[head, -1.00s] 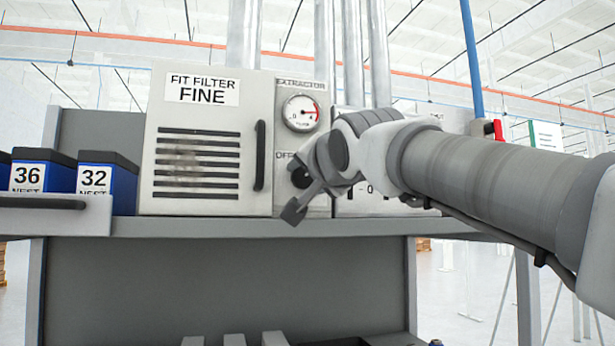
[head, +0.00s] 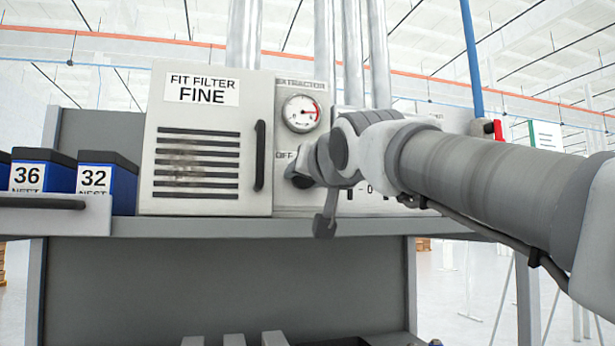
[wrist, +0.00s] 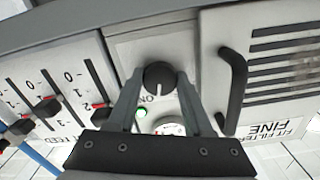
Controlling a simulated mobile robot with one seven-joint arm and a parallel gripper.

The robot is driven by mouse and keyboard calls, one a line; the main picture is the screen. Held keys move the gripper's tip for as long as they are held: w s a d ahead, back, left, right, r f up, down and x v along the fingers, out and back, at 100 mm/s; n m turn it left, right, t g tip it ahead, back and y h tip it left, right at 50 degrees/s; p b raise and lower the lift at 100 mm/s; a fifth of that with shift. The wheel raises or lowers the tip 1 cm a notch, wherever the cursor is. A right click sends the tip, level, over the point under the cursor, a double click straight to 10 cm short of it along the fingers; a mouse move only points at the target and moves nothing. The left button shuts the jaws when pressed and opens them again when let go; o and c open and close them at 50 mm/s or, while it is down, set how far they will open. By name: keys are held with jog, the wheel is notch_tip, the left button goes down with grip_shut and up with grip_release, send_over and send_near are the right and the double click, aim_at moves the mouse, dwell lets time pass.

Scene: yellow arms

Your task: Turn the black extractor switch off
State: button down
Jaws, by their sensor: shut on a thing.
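The black extractor switch (wrist: 160,77) is a round knob on the pale extractor panel (head: 287,141). In the wrist view it sits between the two fingertips of my gripper (wrist: 159,80), which is shut on its sides. The knob's white mark points down in that view, toward the gauge (wrist: 170,126). The ON label (wrist: 146,99) shows upside down beside the right-way line of the mark, and a small green lamp (wrist: 140,111) is lit near it. In the head view my gripper (head: 301,176) covers most of the knob, below the OFF label (head: 284,155).
A filter box (head: 210,202) with a black handle (head: 260,156) stands close left of the switch. Several red-marked sliders (wrist: 47,106) lie on the other side. Blue bins (head: 107,185) stand at the far left of the shelf (head: 200,227).

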jog(key=n+p, duration=0.1)
jog(key=n, duration=1.1)
dwell(0.6)
jog(key=shift+c, duration=1.5)
grip_release()
jog(key=shift+s, duration=0.1)
jog(key=b+v, duration=0.3)
jog(key=v, duration=1.4)
jog(key=shift+b, duration=0.4)
jog(key=shift+s+d, duration=0.1)
